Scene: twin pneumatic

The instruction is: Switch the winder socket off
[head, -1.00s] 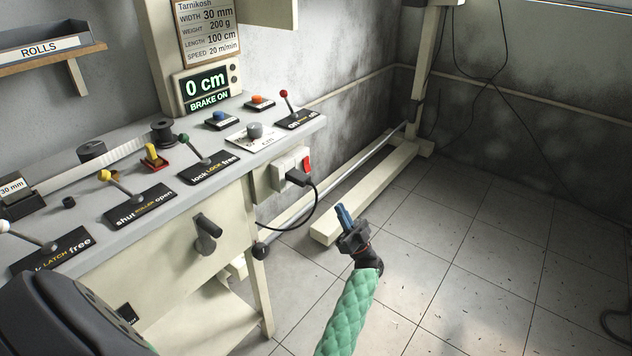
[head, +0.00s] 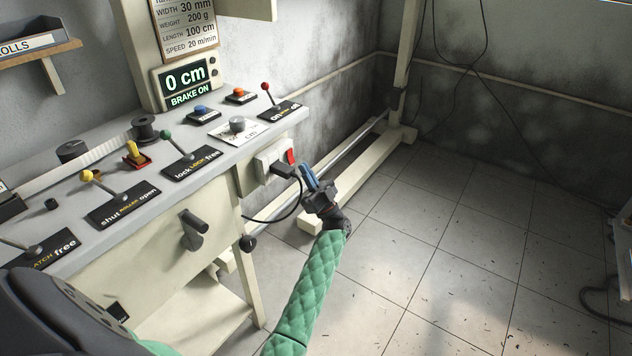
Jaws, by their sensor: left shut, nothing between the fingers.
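The winder socket (head: 262,170) is a pale box on the right end face of the bench, below the tabletop. A black plug (head: 283,171) with a black cable sits in it. Its red rocker switch (head: 291,156) is at the socket's right end; which way it is tipped is too small to tell. My left gripper (head: 307,174) has blue fingers, shut and empty, just right of and slightly below the red switch. A gap to the switch seems to show, but contact is hard to judge. My right gripper is not in view.
The bench top (head: 150,150) carries several levers and buttons. A display (head: 187,83) reads 0 cm, BRAKE ON. A dark crank handle (head: 193,229) sticks out of the bench front. Pale floor beams run behind my gripper.

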